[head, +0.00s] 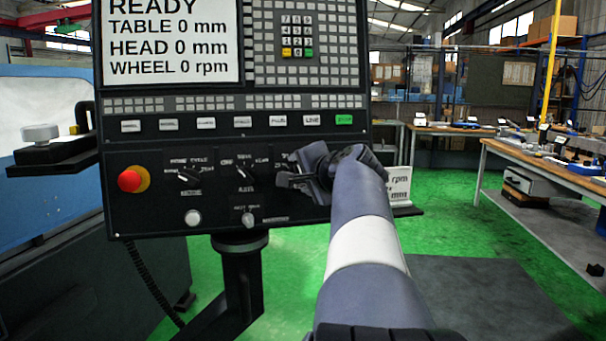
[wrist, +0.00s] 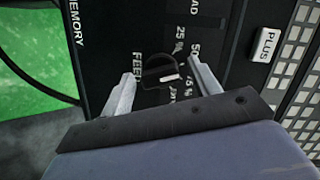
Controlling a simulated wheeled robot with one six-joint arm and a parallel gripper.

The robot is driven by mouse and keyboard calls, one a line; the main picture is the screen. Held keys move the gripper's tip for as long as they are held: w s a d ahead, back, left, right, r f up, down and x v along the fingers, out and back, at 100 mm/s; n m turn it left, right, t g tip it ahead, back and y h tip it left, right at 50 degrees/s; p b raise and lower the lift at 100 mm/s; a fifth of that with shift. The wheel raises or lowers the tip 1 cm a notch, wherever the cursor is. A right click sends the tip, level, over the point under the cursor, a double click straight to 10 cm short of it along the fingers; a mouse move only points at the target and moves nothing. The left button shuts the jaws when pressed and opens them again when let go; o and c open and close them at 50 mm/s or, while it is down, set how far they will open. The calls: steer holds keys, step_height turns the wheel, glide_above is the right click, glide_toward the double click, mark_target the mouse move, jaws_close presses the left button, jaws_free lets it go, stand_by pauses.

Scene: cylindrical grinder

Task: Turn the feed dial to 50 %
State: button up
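The feed dial (wrist: 158,72) is a black knob on the dark control panel, with a white mark on its right side in the wrist view. Around it I read FEED, 25 %, 50 and 75, turned sideways and partly covered. I cannot tell exactly which label the mark points at. My gripper (wrist: 163,72) is open, with one finger on each side of the dial and visible gaps between. In the head view my gripper (head: 294,179) is at the panel's lower right and hides the dial.
The control panel (head: 130,218) carries a red emergency stop (head: 130,180), other rotary switches such as the cycle switch (head: 190,175), and a row of buttons. The screen (head: 170,40) reads READY. A workbench (head: 560,170) stands at right.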

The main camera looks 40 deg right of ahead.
steer(key=v, duration=1.1)
steer(key=shift+w+d, duration=0.1)
steer(key=x, duration=1.1)
steer(key=shift+m, duration=0.3)
steer(key=shift+s, duration=0.2)
